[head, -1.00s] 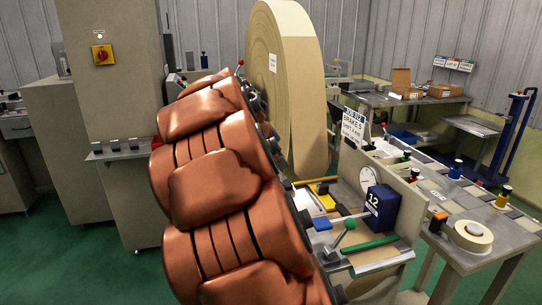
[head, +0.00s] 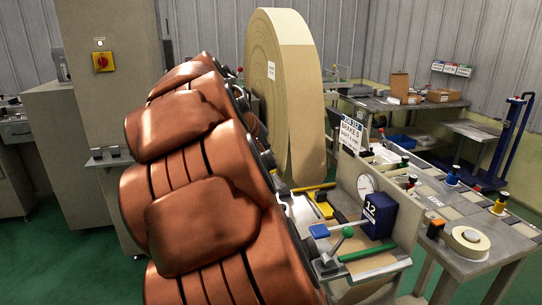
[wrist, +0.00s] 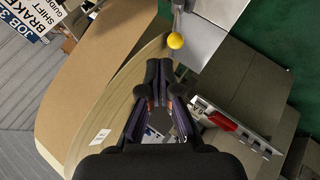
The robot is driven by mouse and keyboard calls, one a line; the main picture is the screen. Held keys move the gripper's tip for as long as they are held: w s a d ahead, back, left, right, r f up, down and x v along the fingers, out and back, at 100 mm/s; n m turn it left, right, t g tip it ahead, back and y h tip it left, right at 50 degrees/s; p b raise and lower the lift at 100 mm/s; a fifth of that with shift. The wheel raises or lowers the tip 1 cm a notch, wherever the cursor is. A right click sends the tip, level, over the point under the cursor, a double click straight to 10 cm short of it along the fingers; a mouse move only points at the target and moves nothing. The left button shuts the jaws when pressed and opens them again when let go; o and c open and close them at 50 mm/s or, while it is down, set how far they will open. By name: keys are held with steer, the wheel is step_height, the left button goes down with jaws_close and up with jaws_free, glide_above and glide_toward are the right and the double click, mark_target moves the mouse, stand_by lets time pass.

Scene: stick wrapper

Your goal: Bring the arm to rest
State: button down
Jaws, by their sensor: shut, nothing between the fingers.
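My arm, in copper-brown segments (head: 205,220), fills the left and middle foreground of the head view. Its end is hidden there. In the wrist view my gripper (wrist: 159,68) has its dark fingertips together with nothing between them. Behind the gripper in that view is the big tan roll (wrist: 105,118), which also stands upright behind my arm in the head view (head: 300,95). I cannot tell how far the fingers are from the roll.
A bench at right bears a blue box marked 12 (head: 378,215), a green-knobbed lever (head: 348,232) and a tape roll (head: 467,240). A grey cabinet with a red switch (head: 102,61) stands at left. A yellow knob (wrist: 175,41) shows ahead of the fingers.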

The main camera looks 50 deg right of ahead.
steer(key=v, duration=0.2)
steer(key=shift+s+a+r, duration=0.1)
steer(key=shift+a+r, duration=0.05)
steer(key=shift+r, duration=0.2)
steer(key=s+a+f+n+g+y+p, duration=0.1)
steer(key=s+a+f, duration=0.4)
steer(key=a, duration=0.5)
steer(key=s+a+f+n+g+y+p, duration=0.1)
steer(key=s+a+f+y+p, duration=0.3)
steer(key=s+a, duration=0.6)
steer(key=s+a+f+n+g+y+p, duration=0.1)
steer(key=s+a+f, duration=0.5)
steer(key=a, duration=0.6)
steer(key=s+n+y+p, duration=0.1)
steer(key=s+y, duration=0.1)
steer(key=shift+s+f+y+p, duration=0.2)
steer(key=shift+f+y+p, duration=0.1)
